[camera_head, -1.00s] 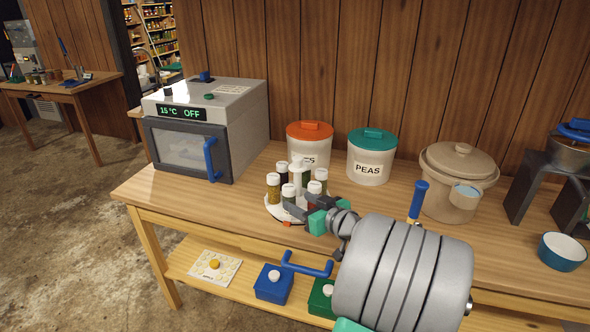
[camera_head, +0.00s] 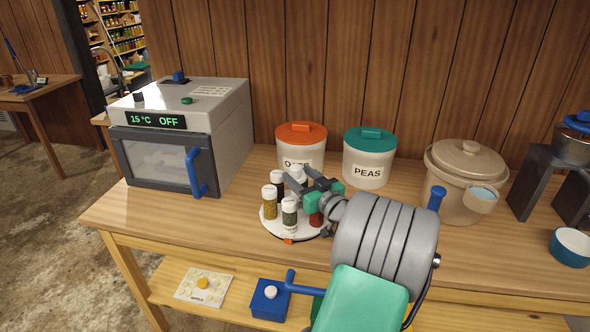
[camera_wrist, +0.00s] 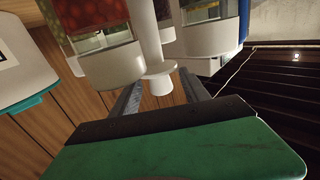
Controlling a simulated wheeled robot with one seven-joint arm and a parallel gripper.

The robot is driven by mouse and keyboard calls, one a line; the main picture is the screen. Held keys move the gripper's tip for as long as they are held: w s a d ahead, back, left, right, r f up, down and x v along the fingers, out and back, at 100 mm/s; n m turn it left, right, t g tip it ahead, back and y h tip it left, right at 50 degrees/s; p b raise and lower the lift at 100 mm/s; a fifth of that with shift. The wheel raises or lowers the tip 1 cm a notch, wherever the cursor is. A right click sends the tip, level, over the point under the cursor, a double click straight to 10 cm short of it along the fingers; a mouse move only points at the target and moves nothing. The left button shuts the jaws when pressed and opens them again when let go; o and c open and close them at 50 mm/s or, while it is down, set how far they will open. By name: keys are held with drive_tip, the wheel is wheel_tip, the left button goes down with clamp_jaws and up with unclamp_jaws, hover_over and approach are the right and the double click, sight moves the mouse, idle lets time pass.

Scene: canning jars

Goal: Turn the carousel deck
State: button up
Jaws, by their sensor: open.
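The carousel deck (camera_head: 278,226) is a white round disc on the table, with an orange tab (camera_head: 289,240) at its front edge. Several white-capped spice jars stand on it, among them a yellow one (camera_head: 270,206) and a green one (camera_head: 290,218). My gripper (camera_head: 300,179) is above the deck among the jar tops, open, and hides part of the deck and the jars behind. In the wrist view, a white centre post (camera_wrist: 152,40) with a flange stands between jars, and my open fingers (camera_wrist: 160,84) lie either side of its end. Contact cannot be told.
An orange-lidded canister (camera_head: 301,148) and a teal-lidded PEAS canister (camera_head: 368,158) stand close behind. A grey oven (camera_head: 190,130) with a blue handle is at left. A beige crock (camera_head: 462,180) is at right. The table front left of the deck is clear.

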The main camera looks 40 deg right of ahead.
drive_tip(key=shift+w+d, duration=0.2)
drive_tip(key=shift+w, duration=1)
drive_tip(key=shift+s, duration=0.1)
clamp_jaws()
idle(0.4)
